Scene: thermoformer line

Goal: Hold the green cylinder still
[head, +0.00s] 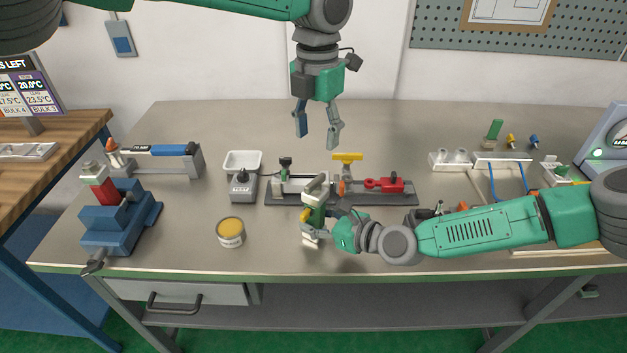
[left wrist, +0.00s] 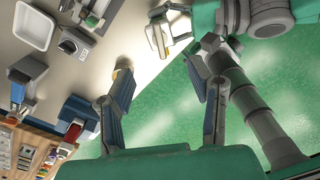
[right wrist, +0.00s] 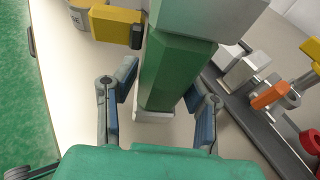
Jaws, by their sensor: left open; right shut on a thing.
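The green cylinder (head: 318,212) stands near the front middle of the bench, with a pale grey top, a yellow knob on its left side and a pale foot. In the right wrist view its green body (right wrist: 176,72) looks faceted and fills the space between the fingers. My right gripper (head: 322,224) is shut on it from the right; the fingers partly hide it in the head view. My left gripper (head: 318,138) is open and empty, pointing down above the bench behind the cylinder. The left wrist view shows its spread fingers (left wrist: 162,112).
Behind the cylinder lies a dark rail fixture (head: 400,199) with a yellow handle (head: 347,157) and red clamp (head: 384,185). A yellow-topped tin (head: 231,234), grey box (head: 243,188), white tray (head: 242,162) and blue vise (head: 120,212) stand left. Bare bench lies between tin and vise.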

